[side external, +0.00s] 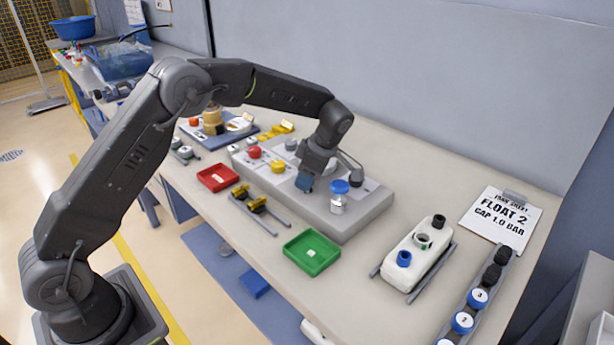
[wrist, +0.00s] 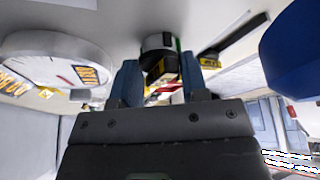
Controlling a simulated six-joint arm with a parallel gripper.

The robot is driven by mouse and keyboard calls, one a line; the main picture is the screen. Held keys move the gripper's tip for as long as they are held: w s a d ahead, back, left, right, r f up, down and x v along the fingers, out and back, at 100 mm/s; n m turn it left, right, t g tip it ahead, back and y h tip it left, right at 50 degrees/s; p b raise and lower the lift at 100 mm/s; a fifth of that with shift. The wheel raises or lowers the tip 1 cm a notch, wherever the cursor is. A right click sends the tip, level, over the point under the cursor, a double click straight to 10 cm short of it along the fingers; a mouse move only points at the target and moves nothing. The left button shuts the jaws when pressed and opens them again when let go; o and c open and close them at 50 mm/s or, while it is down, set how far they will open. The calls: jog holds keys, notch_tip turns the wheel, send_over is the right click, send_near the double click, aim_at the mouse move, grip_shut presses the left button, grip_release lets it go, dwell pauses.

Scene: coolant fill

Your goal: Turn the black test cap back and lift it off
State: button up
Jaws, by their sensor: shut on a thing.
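My gripper (side external: 305,184) points down over the grey fixture block (side external: 345,225), left of a blue-capped clear bottle (side external: 339,198). Its blue fingers also show in the wrist view (wrist: 158,70), shut on a dark round piece, the black test cap (wrist: 158,42), between the fingertips. In the side view the fingers hide this cap, so I cannot tell how far it is turned or whether it is seated. A white dial gauge (wrist: 55,65) is close by on the left in the wrist view, and a blue cap (wrist: 292,45) on the right.
Red (side external: 218,178) and green (side external: 312,252) trays stand in front of the block. A white tank (side external: 418,255) with black and blue caps stands to the right, beside a rack of caps (side external: 478,298). A task sheet (side external: 500,217) lies behind. Bare bench lies between block and tank.

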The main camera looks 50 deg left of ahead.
jog(key=shift+a+r, duration=0.15)
jog(key=shift+r, duration=0.35)
jog(key=shift+r, duration=2.05)
